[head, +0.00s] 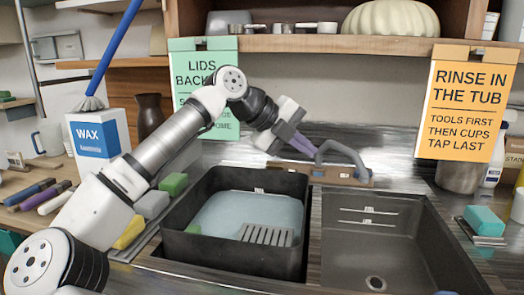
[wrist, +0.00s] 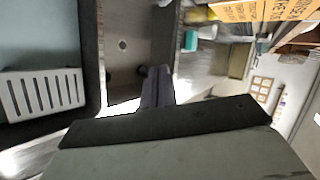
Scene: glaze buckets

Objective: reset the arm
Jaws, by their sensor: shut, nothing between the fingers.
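My arm reaches from the lower left of the head view up and over the black tub. My gripper (head: 306,148) is over the back edge of the sinks, close to the grey curved tap (head: 345,155). I cannot tell whether it touches the tap. The wrist view shows the dark fingers of my gripper (wrist: 155,75) closed together with nothing held, in front of the grey sink basin (wrist: 125,40).
A black tub (head: 232,255) with bluish water and a slotted grey rack (head: 266,235) stands left of the empty sink (head: 375,235). Sponges (head: 152,204) line its left side. A shelf (head: 340,44) and hanging signs (head: 466,100) are behind. A wax box (head: 97,137) stands left.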

